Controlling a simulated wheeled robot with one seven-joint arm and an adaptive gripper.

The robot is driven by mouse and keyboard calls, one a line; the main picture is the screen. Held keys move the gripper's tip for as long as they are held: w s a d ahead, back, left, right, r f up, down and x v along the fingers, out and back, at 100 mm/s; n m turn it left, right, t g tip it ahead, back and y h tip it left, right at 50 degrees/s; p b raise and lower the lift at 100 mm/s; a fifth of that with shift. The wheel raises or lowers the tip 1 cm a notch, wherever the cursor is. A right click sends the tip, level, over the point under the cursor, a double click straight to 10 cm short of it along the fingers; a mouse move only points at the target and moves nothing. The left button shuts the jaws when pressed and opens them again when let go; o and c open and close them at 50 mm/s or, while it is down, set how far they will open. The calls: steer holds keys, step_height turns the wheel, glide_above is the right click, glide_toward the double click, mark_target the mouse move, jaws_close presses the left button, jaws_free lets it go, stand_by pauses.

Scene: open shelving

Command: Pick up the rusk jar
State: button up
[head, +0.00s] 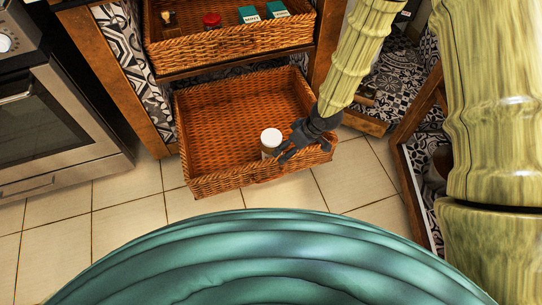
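The jar (270,149) has a white lid and a brownish body. It stands upright in the lower wicker basket (228,184), near the front wall and right of the middle. Its label is too small to read, so I cannot confirm that it is the rusk jar. My gripper (304,152) is dark grey and reaches in from the upper right, just right of the jar. Its fingers look spread, with one close to the jar's right side. I cannot tell whether that finger touches the jar. The jar does not appear to be between the fingers.
An upper wicker basket (230,40) holds a red-lidded jar (212,20), green boxes (249,14) and a small brown bottle (168,18). Wooden shelf posts flank the baskets. An oven (60,130) stands at the left. The lower basket's left part is empty.

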mark_target(277, 139)
steer(key=w+a+f+n+b, duration=0.1)
steer(key=w+f+b, duration=0.1)
steer(key=w+b, duration=0.1)
steer(key=w+a+f+n+b, duration=0.1)
steer(key=w+f+b, duration=0.1)
steer(key=w+b, duration=0.1)
steer(key=w+a+f+b, duration=0.2)
steer(key=f+b, duration=0.1)
steer(key=shift+w+n+t+h, duration=0.3)
steer(key=shift+w+n+t, duration=0.1)
steer(key=shift+a+b+x, duration=0.15)
steer(key=shift+b+x, duration=0.95)
steer(key=shift+x, duration=0.35)
steer(key=shift+a+b+x, duration=0.15)
steer(key=shift+b+x, duration=0.9)
steer(key=shift+x, duration=0.4)
steer(key=shift+w+r, duration=0.15)
steer(key=shift+r, duration=0.05)
steer(key=c, duration=1.4)
